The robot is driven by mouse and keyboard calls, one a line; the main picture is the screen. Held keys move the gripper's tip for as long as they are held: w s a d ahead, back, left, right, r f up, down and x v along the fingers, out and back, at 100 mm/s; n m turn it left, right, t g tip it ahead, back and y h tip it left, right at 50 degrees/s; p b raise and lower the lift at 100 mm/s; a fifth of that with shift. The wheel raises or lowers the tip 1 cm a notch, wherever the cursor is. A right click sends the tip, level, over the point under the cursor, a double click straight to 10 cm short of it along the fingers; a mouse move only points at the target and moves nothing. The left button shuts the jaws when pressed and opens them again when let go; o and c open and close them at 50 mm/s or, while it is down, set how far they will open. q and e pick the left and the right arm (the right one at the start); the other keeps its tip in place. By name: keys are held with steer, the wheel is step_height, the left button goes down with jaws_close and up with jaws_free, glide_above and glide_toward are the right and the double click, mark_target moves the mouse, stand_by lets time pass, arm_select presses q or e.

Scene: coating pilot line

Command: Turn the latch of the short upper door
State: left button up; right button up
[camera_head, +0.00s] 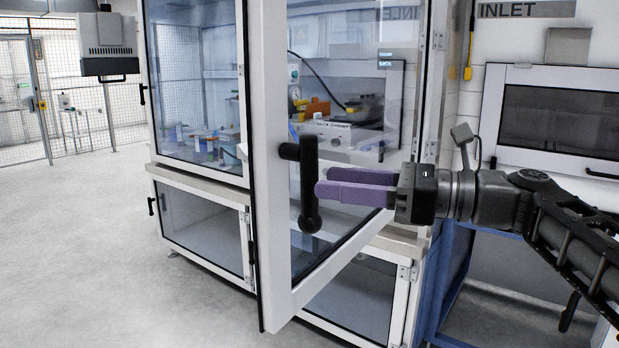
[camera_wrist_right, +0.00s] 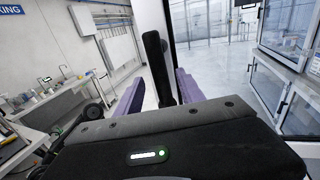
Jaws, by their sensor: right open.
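A glazed door with a pale frame (camera_head: 273,270) stands swung open from the upper part of the cabinet in the head view. Its black latch handle (camera_head: 309,205) hangs upright, with its pivot at the upper end. My right gripper (camera_head: 322,182) has two purple fingers, spread apart, and comes in from the right with its tips close to the handle's middle. In the right wrist view the dark handle (camera_wrist_right: 154,60) appears in the gap between the fingers (camera_wrist_right: 158,88). I cannot tell whether the fingers touch it. My left gripper is not in view.
Behind the door, the glass cabinet holds instruments on its worktop (camera_head: 338,133). Lower glazed doors (camera_head: 205,228) sit below. A framed inlet hatch (camera_head: 560,125) is on the right wall. The grey floor (camera_head: 90,250) is clear at left.

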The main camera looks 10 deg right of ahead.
mark_target(310, 211)
steer(key=x, duration=0.5)
steer(key=shift+s, duration=0.1)
steer(key=shift+c, duration=0.3)
jaws_close()
stand_by(1.0)
